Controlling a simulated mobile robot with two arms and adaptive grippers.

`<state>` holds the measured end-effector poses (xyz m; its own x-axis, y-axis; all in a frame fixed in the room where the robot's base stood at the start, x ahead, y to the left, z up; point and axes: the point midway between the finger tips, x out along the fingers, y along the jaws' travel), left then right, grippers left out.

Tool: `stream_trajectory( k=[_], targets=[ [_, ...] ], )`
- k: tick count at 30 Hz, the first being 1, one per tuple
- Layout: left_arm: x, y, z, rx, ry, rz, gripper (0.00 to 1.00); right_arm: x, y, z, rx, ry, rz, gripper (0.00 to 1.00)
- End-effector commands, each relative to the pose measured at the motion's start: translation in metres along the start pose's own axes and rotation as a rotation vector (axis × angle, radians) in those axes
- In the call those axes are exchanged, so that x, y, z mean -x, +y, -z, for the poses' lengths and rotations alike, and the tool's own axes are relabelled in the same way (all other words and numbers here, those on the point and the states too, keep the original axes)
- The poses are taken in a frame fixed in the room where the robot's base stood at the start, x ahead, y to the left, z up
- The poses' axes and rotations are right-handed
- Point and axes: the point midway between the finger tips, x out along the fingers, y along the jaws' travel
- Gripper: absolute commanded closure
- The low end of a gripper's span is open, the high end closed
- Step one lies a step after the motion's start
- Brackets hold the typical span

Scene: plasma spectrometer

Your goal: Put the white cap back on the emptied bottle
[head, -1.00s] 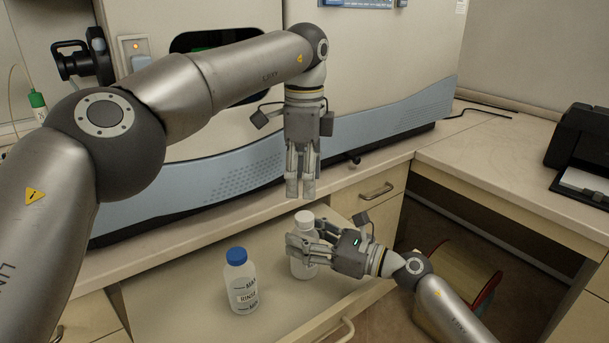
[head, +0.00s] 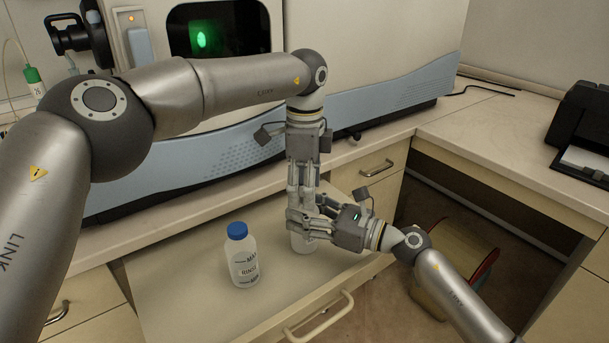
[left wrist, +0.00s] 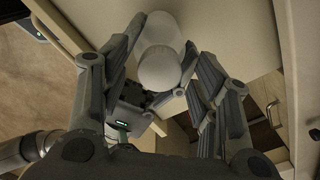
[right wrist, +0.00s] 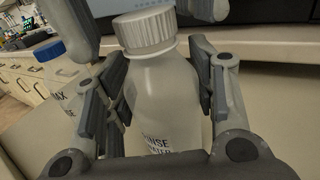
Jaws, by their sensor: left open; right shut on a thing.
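A white translucent bottle (right wrist: 165,95) with black lettering stands upright over the pulled-out drawer board. A ribbed white cap (right wrist: 145,30) sits on its top; how tightly cannot be told. The cap also shows in the left wrist view (left wrist: 160,69). My right gripper (head: 303,224) is shut on the bottle's body from the right. My left gripper (head: 303,193) points straight down from above, open, with its fingers on either side of the cap. In the right wrist view its fingers flank the cap with gaps. In the head view the cap is hidden behind the grippers.
A second bottle with a blue cap (head: 242,254) stands to the left on the drawer board (head: 190,290). The spectrometer (head: 390,100) stands behind on the bench. A black printer (head: 583,130) is at the right. The board's left part is free.

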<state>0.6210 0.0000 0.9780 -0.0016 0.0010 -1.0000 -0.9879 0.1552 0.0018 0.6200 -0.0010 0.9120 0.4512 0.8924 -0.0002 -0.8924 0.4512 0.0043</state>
Motion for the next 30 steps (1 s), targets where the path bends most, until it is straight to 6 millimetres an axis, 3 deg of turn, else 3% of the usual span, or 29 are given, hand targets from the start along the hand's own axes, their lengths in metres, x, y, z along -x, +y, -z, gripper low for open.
stream_trajectory(
  k=[7, 19, 26, 30],
  targets=[
    [-0.0006, 0.0000, -0.0001, 0.000, 0.000, 0.000, 0.44, 0.0000, 0.0000, 0.0003, 0.000, 0.000, 0.000, 1.00],
    [-0.0003, 0.0000, 0.0001, 0.000, 0.000, 0.000, 0.95, 0.0000, 0.0001, 0.0003, 0.000, 0.000, 0.000, 1.00],
    [-0.0004, 0.0000, 0.0004, -0.012, 0.001, 0.000, 0.96, -0.0001, 0.0003, 0.0003, 0.000, 0.001, -0.001, 1.00],
    [-0.0010, 0.0002, 0.0008, -0.147, 0.003, -0.002, 0.97, -0.0001, 0.0005, 0.0003, 0.000, 0.001, -0.001, 1.00]
  ],
)
